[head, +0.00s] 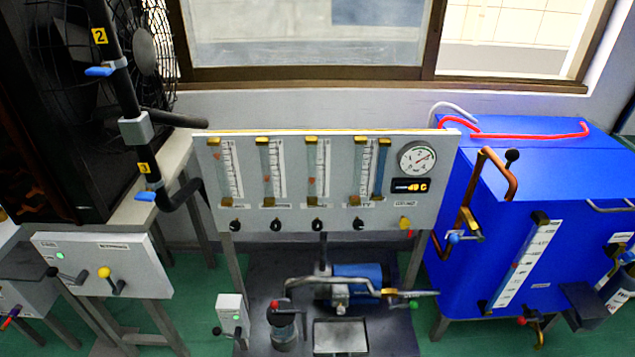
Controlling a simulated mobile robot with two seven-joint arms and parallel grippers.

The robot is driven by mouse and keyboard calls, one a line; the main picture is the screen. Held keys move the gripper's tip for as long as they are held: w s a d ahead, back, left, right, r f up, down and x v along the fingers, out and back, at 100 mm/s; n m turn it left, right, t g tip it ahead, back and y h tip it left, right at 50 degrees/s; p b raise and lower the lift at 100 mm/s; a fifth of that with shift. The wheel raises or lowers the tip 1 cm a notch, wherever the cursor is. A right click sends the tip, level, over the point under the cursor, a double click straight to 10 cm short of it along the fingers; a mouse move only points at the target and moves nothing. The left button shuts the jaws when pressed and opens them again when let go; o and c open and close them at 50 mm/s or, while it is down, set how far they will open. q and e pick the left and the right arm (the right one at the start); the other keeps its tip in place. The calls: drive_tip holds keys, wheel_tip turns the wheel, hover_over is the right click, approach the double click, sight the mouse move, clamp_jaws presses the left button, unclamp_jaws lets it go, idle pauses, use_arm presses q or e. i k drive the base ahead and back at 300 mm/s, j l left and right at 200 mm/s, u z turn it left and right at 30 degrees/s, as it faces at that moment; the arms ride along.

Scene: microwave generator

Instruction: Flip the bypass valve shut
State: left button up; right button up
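No valve in view carries a readable bypass label, so I cannot tell which one it is. A blue-handled valve (99,71) under a yellow tag 2 and another (146,196) near a yellow tag 3 sit on a black pipe at the left. A blue-handled valve (455,237) sits on the copper pipe at the blue tank. A green-handled valve (412,304) is on the silver pipe by the pump. A red-tipped handle (522,321) is low on the tank. Neither of my grippers is in view.
A grey panel (330,215) with flow meters and a round gauge (418,159) stands in the middle. The blue tank (545,165) is at right, a caged fan (150,50) at upper left. A control box (105,265) stands lower left. Green floor (215,285) shows between the stands.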

sight(105, 272)
drive_tip(key=u, duration=1.4)
drive_tip(key=i+j, duration=0.15)
drive_tip(key=j, duration=0.2)
drive_tip(key=i+j+z, duration=0.1)
drive_tip(key=j, duration=0.25)
drive_tip(key=i+j, duration=0.2)
drive_tip(key=j, duration=0.2)
drive_tip(key=i+j+z, duration=0.1)
drive_tip(key=j, duration=0.25)
drive_tip(key=i+j, duration=0.2)
drive_tip(key=j, duration=0.15)
drive_tip(key=i+j+z, duration=0.1)
drive_tip(key=j, duration=0.3)
drive_tip(key=i+j, duration=0.15)
drive_tip(key=j, duration=0.25)
drive_tip(key=z, duration=0.05)
